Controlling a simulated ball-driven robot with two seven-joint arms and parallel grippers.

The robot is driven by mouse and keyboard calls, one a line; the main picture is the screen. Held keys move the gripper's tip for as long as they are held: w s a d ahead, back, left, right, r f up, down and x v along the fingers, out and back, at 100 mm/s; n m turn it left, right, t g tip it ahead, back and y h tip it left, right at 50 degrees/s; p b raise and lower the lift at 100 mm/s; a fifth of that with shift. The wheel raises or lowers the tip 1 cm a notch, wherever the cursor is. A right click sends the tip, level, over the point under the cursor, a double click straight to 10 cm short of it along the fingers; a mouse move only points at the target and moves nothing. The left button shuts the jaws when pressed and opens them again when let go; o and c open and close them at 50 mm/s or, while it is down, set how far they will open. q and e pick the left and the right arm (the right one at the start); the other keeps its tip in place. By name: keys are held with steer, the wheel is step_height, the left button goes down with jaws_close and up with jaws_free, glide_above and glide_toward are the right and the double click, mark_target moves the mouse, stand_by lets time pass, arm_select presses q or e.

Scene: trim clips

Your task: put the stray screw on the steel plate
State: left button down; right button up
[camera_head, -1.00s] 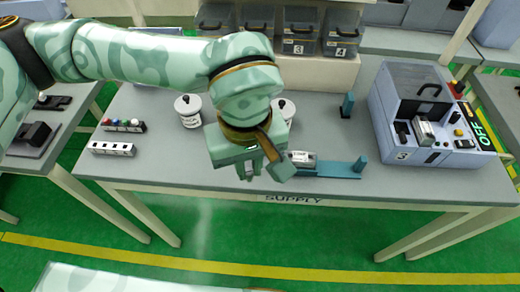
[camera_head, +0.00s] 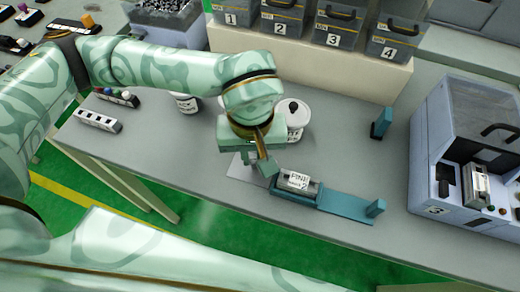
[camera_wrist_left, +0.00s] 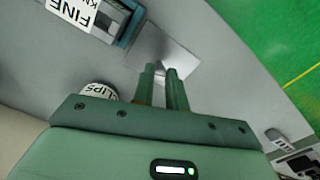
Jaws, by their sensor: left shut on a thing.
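The steel plate (camera_head: 238,170) is a thin flat grey sheet on the supply table, at the left end of the blue fixture. It also shows in the left wrist view (camera_wrist_left: 182,50), just beyond my fingertips. My left gripper (camera_head: 255,163) is over the plate, fingers pointing down. In the left wrist view its fingers (camera_wrist_left: 162,70) are nearly together, with only a narrow gap. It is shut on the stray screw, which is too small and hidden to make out. I cannot tell whether the screw touches the plate. My right gripper is not in view.
A blue fixture (camera_head: 345,206) with a block labelled FINE (camera_head: 298,183) stands right of the plate. White pots (camera_head: 293,113) stand behind my gripper. A white holed strip (camera_head: 98,121) lies at left, a machine (camera_head: 440,150) at right. Numbered bins (camera_head: 334,22) line the back.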

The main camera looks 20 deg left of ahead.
mark_target(252, 160)
arm_select(q)
steer(key=shift+r, duration=0.1)
steer(key=shift+a, duration=0.15)
steer(key=shift+s+a, duration=0.1)
steer(key=c, duration=1.4)
jaws_free()
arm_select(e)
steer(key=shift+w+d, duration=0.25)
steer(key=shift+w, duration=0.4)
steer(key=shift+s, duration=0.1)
